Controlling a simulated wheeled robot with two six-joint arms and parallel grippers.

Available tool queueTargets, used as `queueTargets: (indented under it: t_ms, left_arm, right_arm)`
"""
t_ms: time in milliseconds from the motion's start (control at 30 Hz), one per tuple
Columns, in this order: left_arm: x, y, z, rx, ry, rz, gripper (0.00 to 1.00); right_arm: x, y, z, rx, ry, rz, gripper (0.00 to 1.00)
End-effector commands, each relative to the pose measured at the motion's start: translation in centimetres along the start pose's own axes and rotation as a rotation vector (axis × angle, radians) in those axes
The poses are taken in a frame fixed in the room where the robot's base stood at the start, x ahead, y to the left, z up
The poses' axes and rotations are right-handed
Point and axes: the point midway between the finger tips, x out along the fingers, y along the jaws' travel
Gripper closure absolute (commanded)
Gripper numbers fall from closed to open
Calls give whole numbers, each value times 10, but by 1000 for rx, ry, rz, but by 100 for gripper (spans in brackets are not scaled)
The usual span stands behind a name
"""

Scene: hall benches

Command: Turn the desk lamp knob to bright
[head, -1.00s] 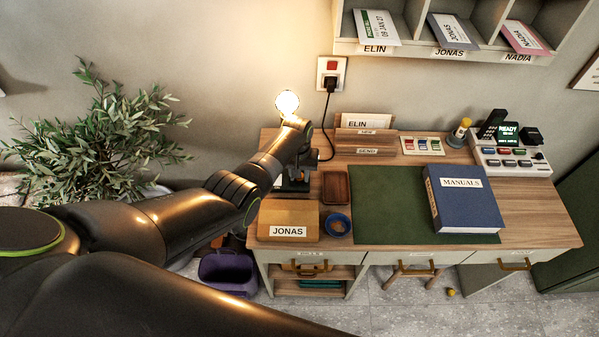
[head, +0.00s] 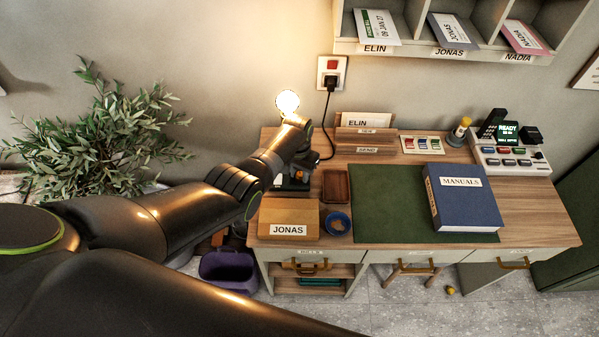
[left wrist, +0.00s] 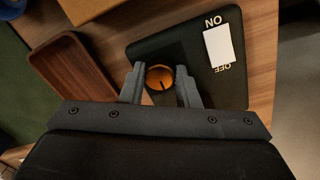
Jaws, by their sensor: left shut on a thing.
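The desk lamp stands at the desk's back left, its round bulb (head: 287,102) lit. Its dark base (head: 293,184) is partly hidden by my left arm. In the left wrist view the black base (left wrist: 143,48) carries a round orange knob (left wrist: 160,74) with a short dark mark, and a white switch (left wrist: 219,46) between the words ON and OFF. My left gripper (left wrist: 160,84) is shut on the knob, one finger on each side. It also shows from above at the lamp base in the head view (head: 298,174). My right gripper is out of view.
A brown tray (head: 336,187), a JONAS box (head: 289,217) and a blue dish (head: 338,223) sit close to the lamp. A green mat (head: 385,205) bears a blue MANUALS binder (head: 463,197). A plug (head: 330,85) and cord are behind. A plant (head: 95,135) stands left.

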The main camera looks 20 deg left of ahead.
Motion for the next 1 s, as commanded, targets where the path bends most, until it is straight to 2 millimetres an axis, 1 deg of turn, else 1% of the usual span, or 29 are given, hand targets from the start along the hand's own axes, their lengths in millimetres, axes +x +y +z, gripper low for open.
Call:
queueTargets:
  t_ms: [167, 200, 333, 833, 1000]
  left_arm:
    - [0, 0, 0, -1, 0, 0, 94]
    - [0, 0, 0, -1, 0, 0, 66]
    - [0, 0, 0, -1, 0, 0, 50]
    - [0, 0, 0, -4, 0, 0, 50]
    - [0, 0, 0, -60, 2, 0, 50]
  right_arm:
    - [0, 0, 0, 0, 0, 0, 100]
    - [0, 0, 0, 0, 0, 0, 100]
    - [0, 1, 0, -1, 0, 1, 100]
    - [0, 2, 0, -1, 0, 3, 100]
    - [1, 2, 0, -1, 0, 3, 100]
